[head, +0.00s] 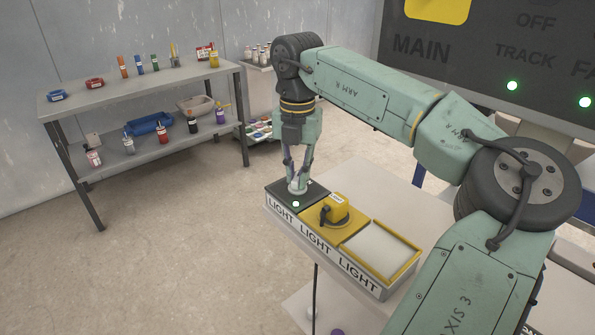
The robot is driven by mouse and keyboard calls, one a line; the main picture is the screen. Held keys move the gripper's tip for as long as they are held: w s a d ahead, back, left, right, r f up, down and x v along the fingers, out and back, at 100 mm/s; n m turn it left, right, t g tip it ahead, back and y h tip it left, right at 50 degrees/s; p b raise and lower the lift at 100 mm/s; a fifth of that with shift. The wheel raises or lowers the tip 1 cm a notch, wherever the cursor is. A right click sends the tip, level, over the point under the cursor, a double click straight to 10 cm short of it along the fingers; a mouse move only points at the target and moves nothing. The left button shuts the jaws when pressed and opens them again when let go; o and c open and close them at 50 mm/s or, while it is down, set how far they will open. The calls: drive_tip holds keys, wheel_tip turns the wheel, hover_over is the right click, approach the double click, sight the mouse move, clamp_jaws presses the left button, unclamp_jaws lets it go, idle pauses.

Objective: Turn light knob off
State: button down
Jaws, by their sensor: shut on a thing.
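The light box (310,240) is a white block with a LIGHT label under each of its three sections. My gripper (298,182) points straight down and is shut on this knob. The fingers partly hide the knob, so its turn angle is not clear. The middle section carries a yellow switch (335,208) with a dark lever. The right section is a yellow-framed pale panel (378,248).
The light box stands on a pale bench top (385,200). A grey shelf table (130,85) with bottles and trays stands at the left back. A dark control board (480,50) with MAIN and TRACK labels is at upper right. Open floor lies at left.

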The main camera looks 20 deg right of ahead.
sight(297, 176)
drive_tip(key=n, duration=0.6)
drive_tip(key=shift+n+p, duration=0.3)
drive_tip(key=shift+n, duration=2.4)
drive_tip(key=c, duration=1.6)
unclamp_jaws()
wheel_tip(297, 176, up, 12)
drive_tip(key=shift+r, duration=0.1)
